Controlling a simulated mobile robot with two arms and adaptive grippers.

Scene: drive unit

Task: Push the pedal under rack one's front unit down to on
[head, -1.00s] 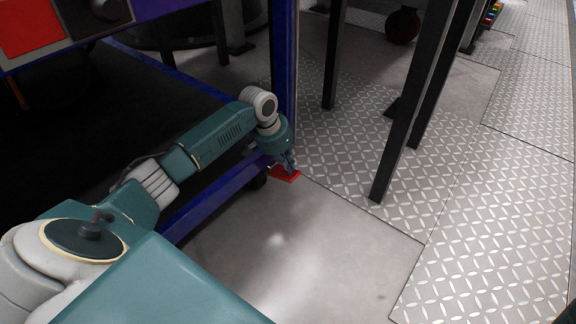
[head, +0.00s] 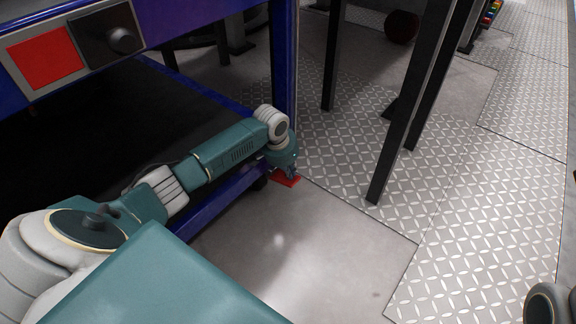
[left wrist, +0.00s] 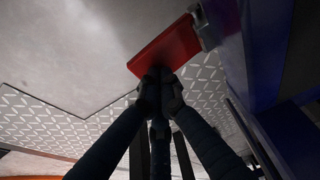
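The red pedal (head: 287,181) sits low at the foot of the blue rack (head: 284,60), close to the floor. In the left wrist view the pedal (left wrist: 165,48) is a flat red plate joined to a grey bracket beside the blue frame. My left gripper (head: 291,174) points down at the pedal and hides part of it. In the left wrist view the fingertips of my left gripper (left wrist: 159,84) are together and overlap the plate's near edge. I cannot tell whether they touch it. No object shows between them. My right gripper is not in view.
A red square (head: 45,57) and a black panel with a knob (head: 106,39) are on the rack's upper front. Black posts (head: 415,110) stand to the right on diamond-plate flooring (head: 480,220). The plain grey floor (head: 300,240) in front of the pedal is clear.

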